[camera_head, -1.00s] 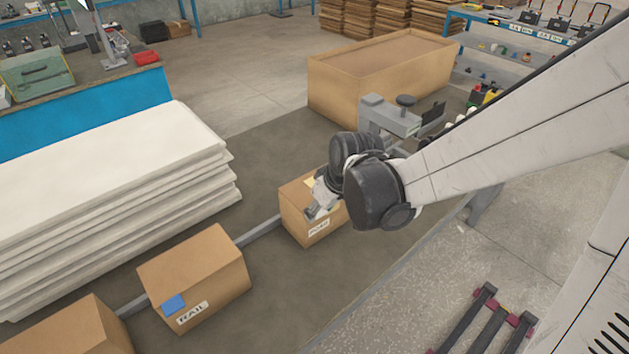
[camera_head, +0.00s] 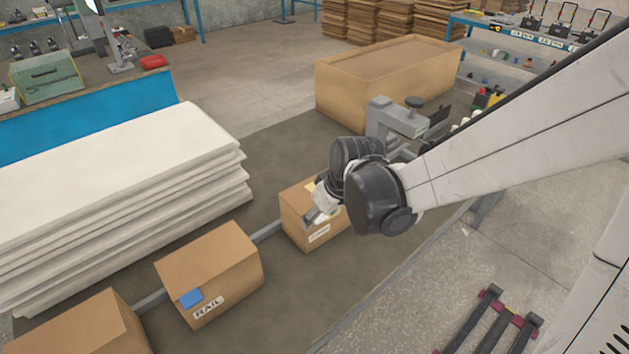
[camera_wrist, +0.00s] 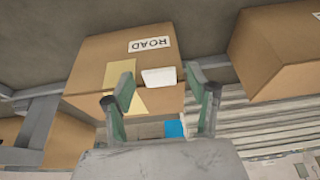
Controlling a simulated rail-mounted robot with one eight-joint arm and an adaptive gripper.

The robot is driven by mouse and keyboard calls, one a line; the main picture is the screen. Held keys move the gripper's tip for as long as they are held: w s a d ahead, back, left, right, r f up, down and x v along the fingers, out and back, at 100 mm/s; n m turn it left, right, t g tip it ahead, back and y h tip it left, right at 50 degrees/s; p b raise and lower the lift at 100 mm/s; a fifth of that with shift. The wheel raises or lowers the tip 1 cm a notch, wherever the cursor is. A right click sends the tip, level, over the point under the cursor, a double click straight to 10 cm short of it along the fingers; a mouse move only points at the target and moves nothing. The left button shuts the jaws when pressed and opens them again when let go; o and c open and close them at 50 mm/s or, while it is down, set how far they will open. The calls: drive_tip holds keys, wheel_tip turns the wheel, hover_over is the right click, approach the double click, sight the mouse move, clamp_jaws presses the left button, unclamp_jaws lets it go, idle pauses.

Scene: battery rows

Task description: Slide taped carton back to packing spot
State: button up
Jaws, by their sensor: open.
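A brown carton (camera_head: 303,236) with a strip of yellow tape stands on the grey-brown surface in the head view, partly hidden by my wrist. In the wrist view this carton (camera_wrist: 90,75) shows the yellow tape, a white patch and a label that reads ROAD, upside down. My gripper (camera_wrist: 160,84) is open, its two fingers spread in front of the carton near the tape and white patch. Nothing is held between them; contact with the carton cannot be told. In the head view my gripper (camera_head: 318,213) is at the carton's upper part.
A carton labelled RAIL (camera_head: 225,275) with a blue patch stands to the left, and another carton (camera_head: 85,330) beyond it. A grey rail (camera_head: 266,231) runs between cartons. White stacked sheets (camera_head: 110,190) lie at left. A large open box (camera_head: 350,95) stands behind.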

drive_tip(key=v, duration=1.2)
idle(0.4)
drive_tip(key=shift+r, duration=0.1)
drive_tip(key=s+d+r+m+t+h, duration=0.2)
drive_tip(key=s+d+m, duration=0.5)
drive_tip(key=s+d, duration=0.4)
drive_tip(key=shift+s+d+r+t+h, duration=0.15)
drive_tip(key=shift+s+r+t+h, duration=0.15)
drive_tip(key=shift+s+r+t, duration=0.3)
drive_tip(key=shift+s+f, duration=0.1)
idle(0.3)
